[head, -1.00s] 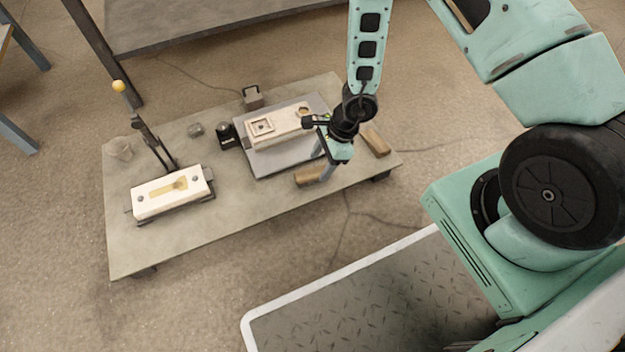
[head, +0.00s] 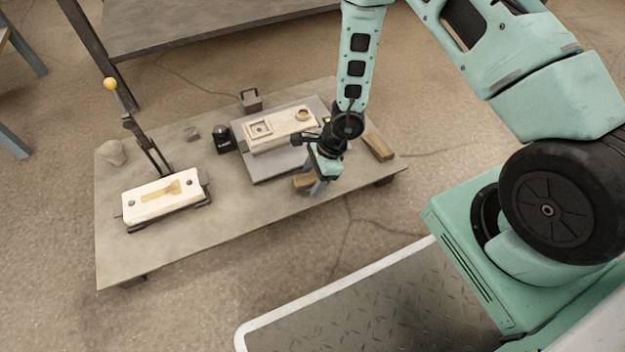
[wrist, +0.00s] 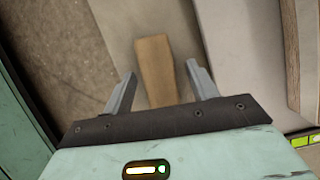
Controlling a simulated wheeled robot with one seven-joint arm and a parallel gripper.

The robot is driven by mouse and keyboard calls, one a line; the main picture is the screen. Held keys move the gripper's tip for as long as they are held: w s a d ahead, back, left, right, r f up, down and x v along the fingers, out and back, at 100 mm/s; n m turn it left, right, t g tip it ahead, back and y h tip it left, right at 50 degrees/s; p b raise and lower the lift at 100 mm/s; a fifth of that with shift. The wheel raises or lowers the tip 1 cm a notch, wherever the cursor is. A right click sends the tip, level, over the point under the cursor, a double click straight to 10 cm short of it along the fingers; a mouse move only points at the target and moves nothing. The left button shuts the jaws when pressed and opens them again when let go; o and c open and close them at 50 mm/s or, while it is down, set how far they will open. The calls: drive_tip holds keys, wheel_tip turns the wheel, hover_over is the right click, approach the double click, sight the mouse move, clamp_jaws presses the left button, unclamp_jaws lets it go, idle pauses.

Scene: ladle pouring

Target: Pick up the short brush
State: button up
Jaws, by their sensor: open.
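A short brown wooden piece (head: 302,182) lies at the front edge of the low table, beside the grey plate. I take it for the short brush, though no bristles show. In the wrist view the wooden piece (wrist: 156,70) lies lengthwise between and beyond my fingertips. My gripper (wrist: 161,70) is open and empty, with one finger to each side of the piece in that view. In the head view my gripper (head: 315,188) is over the right end of the piece and hides part of it. I cannot tell the height gap.
A second brown wooden block (head: 378,146) lies to the right on the table (head: 240,215). A pale mould (head: 280,130) sits on the grey plate (head: 262,174) close to my gripper. A white mould with a lever (head: 165,200) stands at the left. The table's front middle is clear.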

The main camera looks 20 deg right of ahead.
sight(312, 176)
drive_tip(key=shift+f, duration=0.25)
idle(0.4)
drive_tip(key=c, duration=1.2)
drive_tip(key=shift+o, duration=0.2)
drive_tip(key=shift+r, duration=0.1)
wheel_tip(312, 176, up, 10)
drive_tip(key=p, duration=0.6)
drive_tip(key=shift+r, duration=0.2)
drive_tip(key=shift+o, duration=0.9)
